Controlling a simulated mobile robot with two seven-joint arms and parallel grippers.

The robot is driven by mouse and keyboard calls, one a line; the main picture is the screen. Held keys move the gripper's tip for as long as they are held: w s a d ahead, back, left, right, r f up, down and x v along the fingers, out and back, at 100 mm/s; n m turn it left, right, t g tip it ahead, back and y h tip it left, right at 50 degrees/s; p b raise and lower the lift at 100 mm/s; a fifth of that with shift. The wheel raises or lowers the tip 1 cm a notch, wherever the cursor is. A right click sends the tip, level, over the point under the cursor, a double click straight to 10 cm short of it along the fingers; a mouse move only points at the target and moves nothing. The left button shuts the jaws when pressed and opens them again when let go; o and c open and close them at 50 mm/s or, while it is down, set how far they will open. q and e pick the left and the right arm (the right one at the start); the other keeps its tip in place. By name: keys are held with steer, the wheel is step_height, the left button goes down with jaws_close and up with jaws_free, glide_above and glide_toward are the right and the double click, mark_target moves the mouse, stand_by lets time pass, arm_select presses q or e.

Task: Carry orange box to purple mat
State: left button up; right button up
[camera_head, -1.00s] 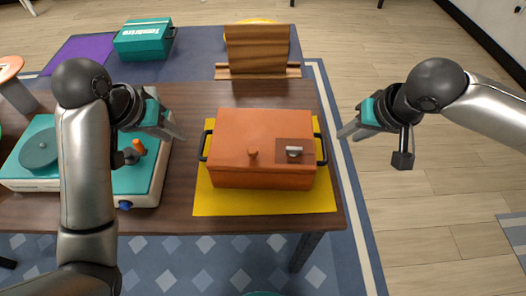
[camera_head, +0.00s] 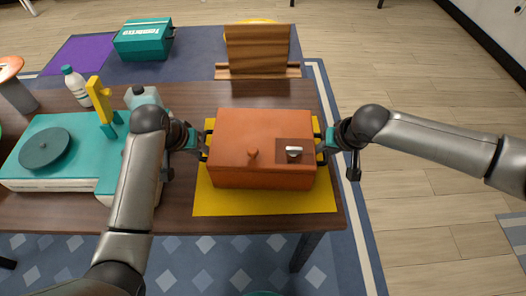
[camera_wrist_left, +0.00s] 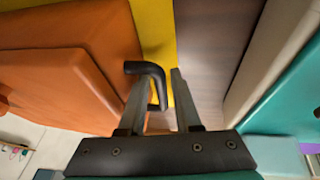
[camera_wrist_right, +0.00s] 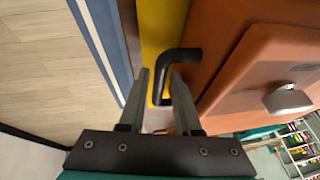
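The orange box (camera_head: 262,140) sits on a yellow mat (camera_head: 262,205) on the near brown table, with a black handle on each side. The purple mat (camera_head: 75,56) lies on the far table at the upper left. My left gripper (camera_head: 204,147) is at the box's left side, fingers open around the left handle (camera_wrist_left: 150,70) in the left wrist view. My right gripper (camera_head: 323,145) is at the right side, fingers open around the right handle (camera_wrist_right: 172,60) in the right wrist view. I cannot tell whether any finger touches a handle.
A teal box (camera_head: 143,42) stands beside the purple mat. A wooden stand (camera_head: 257,50) is on the far table behind the orange box. A teal and white machine (camera_head: 60,150) and a white bottle (camera_head: 75,84) are on the near table's left. Open floor lies to the right.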

arm_select(q)
steer(key=shift+w+f, duration=0.1)
steer(key=shift+f, duration=0.15)
arm_select(e)
steer(key=shift+w+f, duration=0.1)
steer(key=shift+f, duration=0.15)
arm_select(q)
jaws_close()
arm_select(e)
jaws_close()
stand_by(0.6)
arm_select(q)
steer(key=shift+r, duration=0.1)
arm_select(e)
steer(key=shift+w+r, duration=0.1)
